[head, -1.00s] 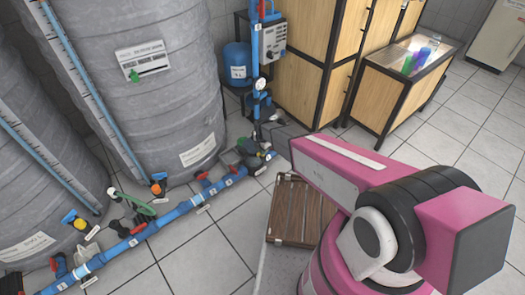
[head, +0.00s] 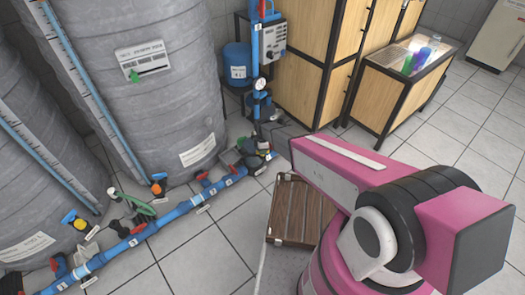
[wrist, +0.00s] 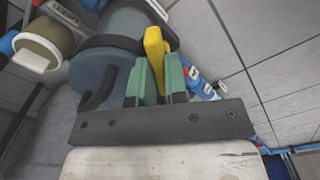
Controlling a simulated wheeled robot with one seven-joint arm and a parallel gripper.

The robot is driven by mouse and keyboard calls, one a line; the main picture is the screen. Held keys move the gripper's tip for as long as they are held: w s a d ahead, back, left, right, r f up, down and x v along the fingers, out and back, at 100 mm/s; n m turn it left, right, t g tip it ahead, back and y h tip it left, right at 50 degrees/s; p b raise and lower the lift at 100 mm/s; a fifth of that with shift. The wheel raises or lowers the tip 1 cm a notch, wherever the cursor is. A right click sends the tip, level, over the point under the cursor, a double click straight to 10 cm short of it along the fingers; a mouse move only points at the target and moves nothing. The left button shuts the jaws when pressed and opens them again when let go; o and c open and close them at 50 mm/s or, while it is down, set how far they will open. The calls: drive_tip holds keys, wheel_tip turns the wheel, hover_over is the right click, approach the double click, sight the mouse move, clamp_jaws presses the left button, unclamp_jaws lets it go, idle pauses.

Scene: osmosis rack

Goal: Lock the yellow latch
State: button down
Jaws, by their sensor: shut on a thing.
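The yellow latch (wrist: 155,48) shows in the wrist view as a bright yellow lever beside a blue-grey cylindrical body (wrist: 108,62). My gripper (wrist: 157,72) has green fingertips on either side of the latch and is shut on it. The latch's upper part sticks out beyond the fingertips. Its lower part is hidden between them. In the head view my arm reaches toward the pipe fittings (head: 250,150) by the tank. The latch is too small to make out there.
Large grey tanks (head: 165,75) stand at left. A blue pipe (head: 165,223) with several valves runs along the floor before them. A wooden crate (head: 296,212) lies under my arm. Wooden cabinets (head: 308,50) stand behind. The tiled floor is clear at right.

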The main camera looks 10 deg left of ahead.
drive_tip(key=m, duration=0.5)
drive_tip(key=shift+m, duration=0.3)
drive_tip(key=m, duration=0.5)
drive_tip(key=shift+m, duration=0.3)
drive_tip(key=c, duration=1.1)
unclamp_jaws()
drive_tip(key=shift+c, duration=0.2)
drive_tip(key=shift+r, duration=0.1)
wheel_tip(320, 180, up, 11)
drive_tip(key=shift+f, duration=0.2)
